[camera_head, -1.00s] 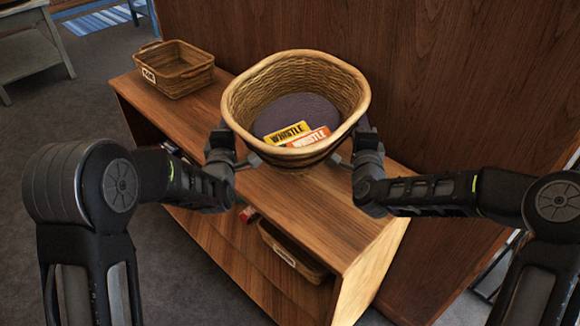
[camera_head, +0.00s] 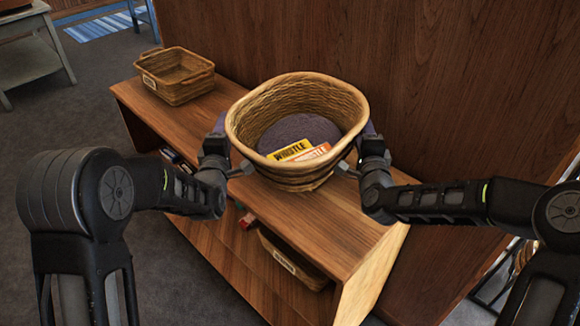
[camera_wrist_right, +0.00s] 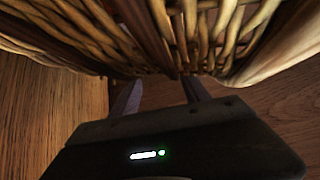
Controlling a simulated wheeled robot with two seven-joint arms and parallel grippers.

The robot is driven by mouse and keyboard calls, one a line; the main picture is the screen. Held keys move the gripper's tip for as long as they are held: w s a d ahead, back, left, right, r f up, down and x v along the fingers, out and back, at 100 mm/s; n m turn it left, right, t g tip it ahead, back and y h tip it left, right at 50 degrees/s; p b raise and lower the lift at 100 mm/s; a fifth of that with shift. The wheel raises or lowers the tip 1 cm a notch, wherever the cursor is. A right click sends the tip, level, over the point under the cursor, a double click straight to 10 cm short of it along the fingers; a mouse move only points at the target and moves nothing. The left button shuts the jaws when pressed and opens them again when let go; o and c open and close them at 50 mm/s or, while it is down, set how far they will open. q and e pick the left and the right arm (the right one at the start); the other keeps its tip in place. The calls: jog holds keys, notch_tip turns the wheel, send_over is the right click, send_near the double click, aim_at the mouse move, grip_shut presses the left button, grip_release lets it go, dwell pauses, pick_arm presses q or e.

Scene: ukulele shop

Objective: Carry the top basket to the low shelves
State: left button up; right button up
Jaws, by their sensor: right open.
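A large oval wicker basket (camera_head: 300,90) stands upright on the wooden shelf unit's top (camera_head: 250,195), seemingly resting on it. It holds a dark cushion and two packets lettered WHISTLE, one yellow (camera_head: 289,150) and one orange (camera_head: 312,152). My left gripper (camera_head: 241,170) is at the basket's lower left side; its fingers are too small to read. My right gripper (camera_head: 347,169) is at the lower right side. In the right wrist view its two fingers (camera_wrist_right: 160,95) are spread apart close to the basket's woven wall (camera_wrist_right: 185,40), their tips hidden behind the wicker.
A smaller rectangular basket (camera_head: 176,92) with a label stands at the far left end of the top. Another labelled basket (camera_head: 285,265) sits on the low shelf below. A wooden panel (camera_head: 400,60) rises behind. Grey floor (camera_head: 60,130) is free at left.

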pick_arm(q)
jog(key=o, duration=0.3)
pick_arm(e)
jog(key=o, duration=0.3)
jog(key=shift+r, duration=0.1)
pick_arm(q)
jog(key=shift+o, duration=0.3)
jog(key=o, duration=0.3)
jog(key=shift+o, duration=0.2)
jog(key=s, duration=1.2)
pick_arm(e)
jog(key=shift+d, duration=0.1)
jog(key=shift+o, duration=0.6)
